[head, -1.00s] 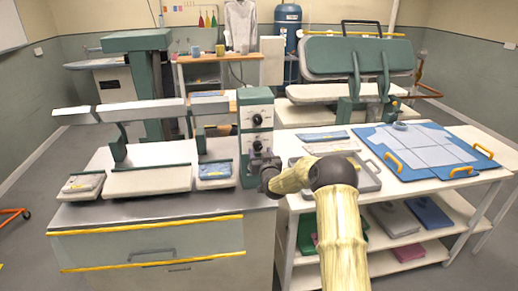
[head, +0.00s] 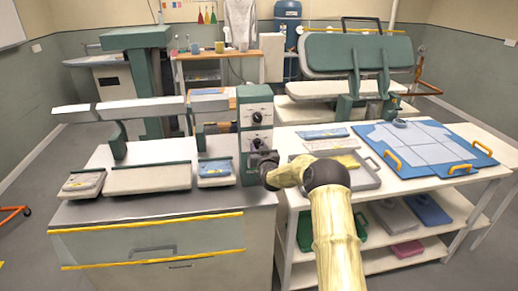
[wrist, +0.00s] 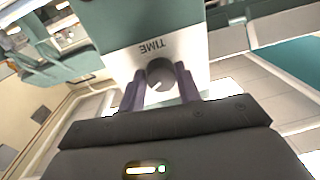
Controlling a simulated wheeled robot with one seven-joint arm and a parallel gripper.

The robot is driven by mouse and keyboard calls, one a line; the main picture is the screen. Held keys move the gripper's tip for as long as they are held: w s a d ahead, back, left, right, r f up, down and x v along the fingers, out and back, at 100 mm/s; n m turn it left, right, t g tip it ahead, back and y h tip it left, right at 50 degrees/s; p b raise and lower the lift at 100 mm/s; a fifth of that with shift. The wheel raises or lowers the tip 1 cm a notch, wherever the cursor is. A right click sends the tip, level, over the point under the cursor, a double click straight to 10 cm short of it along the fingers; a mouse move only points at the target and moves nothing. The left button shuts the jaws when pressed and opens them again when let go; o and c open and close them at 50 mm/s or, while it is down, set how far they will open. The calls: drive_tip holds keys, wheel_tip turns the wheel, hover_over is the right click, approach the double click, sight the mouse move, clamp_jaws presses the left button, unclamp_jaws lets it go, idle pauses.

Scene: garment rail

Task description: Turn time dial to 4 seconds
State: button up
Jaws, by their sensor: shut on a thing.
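The time dial (wrist: 161,72) is a dark round knob with a pale pointer mark, on a white panel whose "TIME" label (wrist: 152,47) reads upside down in the wrist view. The mark sits at the knob's lower left there. My gripper (wrist: 160,78) is shut on the dial, one finger on each side. In the head view my gripper (head: 262,160) is at the lower front of the green control box (head: 243,125) and hides that part of the panel. Two dark knobs (head: 257,117) show above it. I cannot read any scale numbers.
The press with its padded boards (head: 150,180) stands left of the control box on a grey cabinet. To the right, a white table holds a grey tray (head: 368,182) close to my arm and a blue folding board (head: 440,125).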

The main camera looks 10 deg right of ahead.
drive_tip(key=shift+f+n+b, duration=0.1)
drive_tip(key=shift+n+b, duration=0.3)
drive_tip(key=shift+b, duration=0.3)
drive_tip(key=shift+r+n+g+h+b, duration=0.15)
drive_tip(key=shift+n+h+b, duration=0.3)
drive_tip(key=shift+n+b, duration=5.35)
drive_tip(key=shift+r+n+g+h+b, duration=0.15)
drive_tip(key=shift+n+h+b, duration=0.3)
drive_tip(key=shift+n+b, duration=5.3)
drive_tip(key=shift+m+b, duration=0.35)
drive_tip(key=shift+b, duration=0.05)
drive_tip(key=o, duration=1)
drive_tip(key=shift+c, duration=0.2)
drive_tip(key=shift+r, duration=0.1)
